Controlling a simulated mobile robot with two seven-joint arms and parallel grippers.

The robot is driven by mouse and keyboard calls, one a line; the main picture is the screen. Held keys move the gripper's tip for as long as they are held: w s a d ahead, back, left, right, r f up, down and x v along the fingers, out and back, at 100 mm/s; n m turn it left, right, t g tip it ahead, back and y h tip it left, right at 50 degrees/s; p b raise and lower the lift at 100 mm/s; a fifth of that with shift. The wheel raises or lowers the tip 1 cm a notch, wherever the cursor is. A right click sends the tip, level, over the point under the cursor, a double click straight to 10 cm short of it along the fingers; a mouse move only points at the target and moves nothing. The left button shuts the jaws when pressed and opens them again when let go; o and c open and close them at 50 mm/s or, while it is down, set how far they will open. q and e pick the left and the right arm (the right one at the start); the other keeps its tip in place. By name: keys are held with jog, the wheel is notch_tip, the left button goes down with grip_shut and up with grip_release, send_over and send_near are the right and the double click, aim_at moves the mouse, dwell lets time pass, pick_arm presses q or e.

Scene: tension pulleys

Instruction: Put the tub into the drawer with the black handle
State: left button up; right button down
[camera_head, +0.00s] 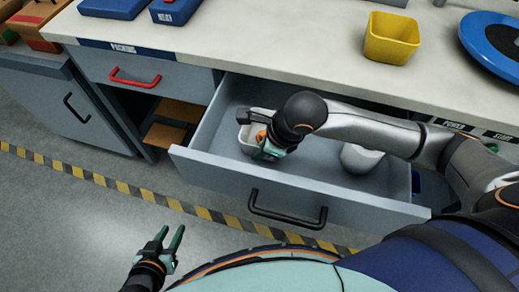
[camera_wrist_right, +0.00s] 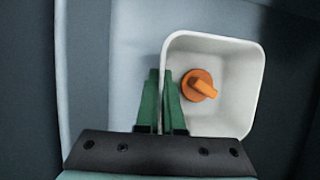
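The drawer with the black handle (camera_head: 290,212) is pulled open below the counter. A white square tub (camera_head: 246,147) with an orange piece (camera_wrist_right: 202,86) inside is at the left part of this drawer. My right gripper (camera_head: 268,150) reaches down into the drawer at the tub. In the right wrist view its green fingers (camera_wrist_right: 160,75) straddle the tub's left wall (camera_wrist_right: 256,100), close together, and appear shut on it. Whether the tub touches the drawer floor is hard to tell. My left gripper (camera_head: 170,238) is open and empty over the floor, in front of the drawer.
A rounded white object (camera_head: 360,158) lies in the right part of the same drawer, partly behind my right forearm. A closed drawer with a red handle (camera_head: 134,78) is to the left. A yellow container (camera_head: 392,38) and a blue disc (camera_head: 490,40) stand on the counter.

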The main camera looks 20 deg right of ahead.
jog(key=c, duration=1.5)
grip_release()
jog(key=shift+f, duration=0.1)
jog(key=o, duration=0.5)
jog(key=shift+c, duration=0.2)
jog(key=shift+r, duration=0.3)
jog(key=p+v, duration=0.2)
jog(key=v, duration=0.9)
jog(key=shift+s+d+r, duration=0.15)
jog(key=shift+r, duration=0.2)
